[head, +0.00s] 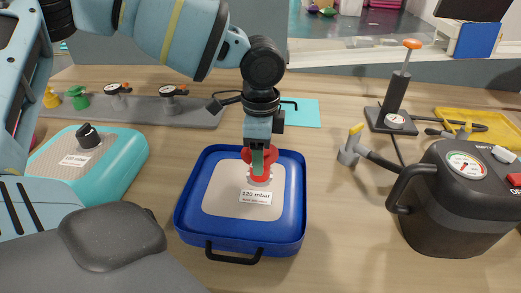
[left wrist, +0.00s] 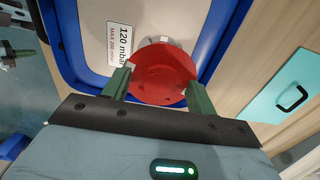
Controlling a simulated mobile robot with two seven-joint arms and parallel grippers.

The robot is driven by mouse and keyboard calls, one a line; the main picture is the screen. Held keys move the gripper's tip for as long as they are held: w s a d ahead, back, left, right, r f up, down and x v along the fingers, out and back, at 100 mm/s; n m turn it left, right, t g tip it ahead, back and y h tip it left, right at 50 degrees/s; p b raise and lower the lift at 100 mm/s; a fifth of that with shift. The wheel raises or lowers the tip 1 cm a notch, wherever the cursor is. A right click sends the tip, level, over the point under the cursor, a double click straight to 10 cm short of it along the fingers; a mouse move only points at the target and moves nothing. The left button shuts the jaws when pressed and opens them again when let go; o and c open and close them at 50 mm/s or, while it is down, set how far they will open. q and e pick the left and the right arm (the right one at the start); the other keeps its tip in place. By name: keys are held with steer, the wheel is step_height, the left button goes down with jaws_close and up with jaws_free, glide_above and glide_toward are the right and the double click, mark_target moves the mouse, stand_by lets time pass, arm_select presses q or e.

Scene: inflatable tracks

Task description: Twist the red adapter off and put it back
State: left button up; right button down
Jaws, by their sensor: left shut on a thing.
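The red adapter (head: 260,172) stands on the grey valve in the middle of the blue inflatable track (head: 186,215), which has a "120 mbar" label (head: 256,197). My left gripper (head: 258,162) comes down over it from above and is shut on the red adapter. In the left wrist view the red adapter (left wrist: 162,75) sits between the two green fingers (left wrist: 158,92), with a bit of the pale valve showing behind it. The fingers hide part of the adapter in the head view. My right gripper is not in view.
A teal inflatable piece (head: 120,185) with a black-capped valve lies at left. A dark pump (head: 450,215) with a gauge stands at right, with a hose nozzle (head: 350,148) beside it. A hand pump (head: 395,100), yellow tray (head: 465,125) and grey rack (head: 145,112) stand behind.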

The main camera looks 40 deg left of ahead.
arm_select(q)
steer(key=shift+c, duration=0.6)
steer(key=m, duration=0.2)
steer(key=shift+r+m+p, duration=0.1)
steer(key=shift+m+p, duration=0.3)
steer(key=shift+m, duration=1.2)
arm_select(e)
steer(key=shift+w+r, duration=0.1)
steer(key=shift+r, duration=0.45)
arm_select(q)
steer(key=m, duration=0.2)
steer(key=shift+m+p, duration=0.35)
steer(key=shift+m, duration=1.25)
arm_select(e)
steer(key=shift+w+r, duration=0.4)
